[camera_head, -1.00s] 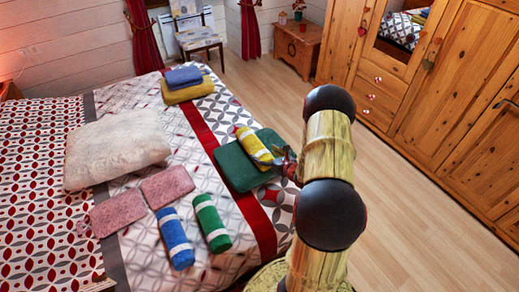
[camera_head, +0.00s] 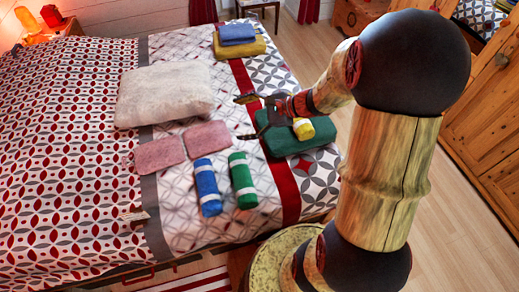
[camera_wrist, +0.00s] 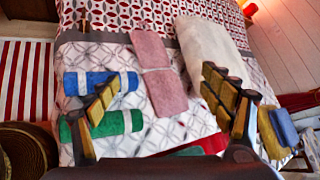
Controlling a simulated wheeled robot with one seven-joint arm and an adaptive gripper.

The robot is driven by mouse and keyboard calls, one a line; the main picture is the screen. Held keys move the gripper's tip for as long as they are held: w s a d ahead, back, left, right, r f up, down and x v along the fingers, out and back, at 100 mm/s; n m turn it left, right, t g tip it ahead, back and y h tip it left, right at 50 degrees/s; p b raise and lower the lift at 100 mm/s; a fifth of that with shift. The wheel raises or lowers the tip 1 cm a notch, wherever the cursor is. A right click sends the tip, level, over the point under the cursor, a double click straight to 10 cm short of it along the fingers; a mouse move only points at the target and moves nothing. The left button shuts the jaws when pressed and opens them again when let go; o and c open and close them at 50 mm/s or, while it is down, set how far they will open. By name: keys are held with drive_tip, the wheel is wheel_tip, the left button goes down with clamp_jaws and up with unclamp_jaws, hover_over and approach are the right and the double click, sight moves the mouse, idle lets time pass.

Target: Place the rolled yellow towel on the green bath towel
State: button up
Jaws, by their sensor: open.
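The rolled yellow towel (camera_head: 304,129), with a white band, lies on the folded green bath towel (camera_head: 292,146) near the bed's right side in the head view. My arm and gripper hide part of both. My gripper (camera_head: 246,118) is open and empty, its fingers spread and pointing left over the bed, left of the yellow roll. In the wrist view my gripper (camera_wrist: 160,80) shows its two fingers wide apart with nothing between them held. The yellow roll cannot be made out in the wrist view.
A blue roll (camera_head: 207,187) and a green roll (camera_head: 242,180) lie nearer on the bed. Two pink folded cloths (camera_head: 160,154), a pale pillow (camera_head: 165,93) and a blue towel (camera_head: 237,34) stacked on a mustard towel (camera_head: 257,47) lie beyond.

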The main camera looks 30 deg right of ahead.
drive_tip(key=s+a+r+n+g+h, duration=0.2)
drive_tip(key=s+a+r+n+g, duration=0.35)
drive_tip(key=s+a+n, duration=0.5)
drive_tip(key=s+d+r+n+t+h, duration=0.2)
drive_tip(key=s+d+r+n+h, duration=0.1)
drive_tip(key=s+r+n+h, duration=0.3)
drive_tip(key=s+r+n, duration=0.2)
drive_tip(key=s+n, duration=0.2)
drive_tip(key=s, duration=0.1)
drive_tip(key=shift+d+t, duration=0.3)
drive_tip(key=shift+t, duration=0.05)
drive_tip(key=shift+s, duration=0.1)
